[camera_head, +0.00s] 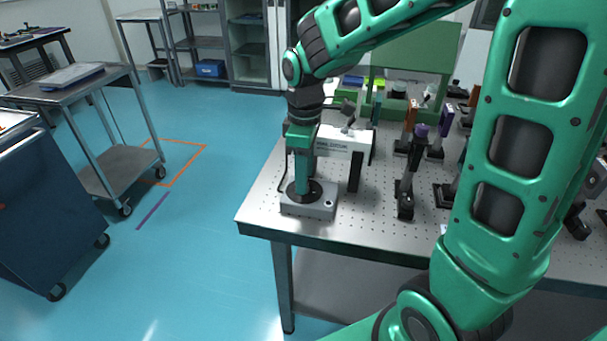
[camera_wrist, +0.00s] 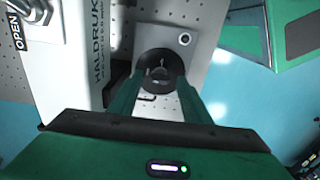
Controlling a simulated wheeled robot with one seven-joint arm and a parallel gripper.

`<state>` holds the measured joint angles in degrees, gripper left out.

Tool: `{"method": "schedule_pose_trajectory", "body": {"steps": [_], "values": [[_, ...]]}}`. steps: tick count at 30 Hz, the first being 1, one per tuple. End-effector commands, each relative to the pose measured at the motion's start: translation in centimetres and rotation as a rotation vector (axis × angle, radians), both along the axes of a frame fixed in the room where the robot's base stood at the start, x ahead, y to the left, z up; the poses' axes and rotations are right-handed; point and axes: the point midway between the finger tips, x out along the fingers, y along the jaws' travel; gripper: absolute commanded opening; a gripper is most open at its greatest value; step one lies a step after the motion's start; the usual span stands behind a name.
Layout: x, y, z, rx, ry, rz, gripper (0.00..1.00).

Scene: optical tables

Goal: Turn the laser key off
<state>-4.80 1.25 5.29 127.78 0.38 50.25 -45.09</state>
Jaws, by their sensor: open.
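The laser key switch is a small slotted piece in a black round dial (camera_wrist: 146,62) on a light grey control box (camera_wrist: 187,29). In the head view the box (camera_head: 318,210) sits at the near left corner of the perforated table, with the black dial partly hidden by my gripper. My gripper (camera_head: 302,190) points straight down over the dial. In the wrist view my gripper's two green fingers (camera_wrist: 161,82) are apart, one on each side of the key. I cannot tell whether they touch it.
A white laser housing (camera_head: 342,143) stands close behind the box; it fills the left of the wrist view (camera_wrist: 75,60). Several optics mounts, one with a purple top (camera_head: 420,131), stand to the right on the optical table (camera_head: 262,212). Blue floor lies left of the table.

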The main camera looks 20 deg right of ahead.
Motion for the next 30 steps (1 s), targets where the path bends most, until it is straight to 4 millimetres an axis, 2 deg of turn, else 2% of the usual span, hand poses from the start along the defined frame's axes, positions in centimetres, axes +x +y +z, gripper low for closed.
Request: {"method": "schedule_pose_trajectory", "body": {"steps": [12, 16, 21, 30], "values": [[0.1, 0.0, 7.1, 0.001, -0.004, 0.0, 0.44], [0.1, 0.0, 8.9, 0.0, -0.001, -0.001, 0.44], [0.0, 0.0, 10.1, 0.0, 0.0, 0.0, 0.44], [0.0, 0.0, 10.3, 0.001, 0.001, 0.0, 0.44]]}}
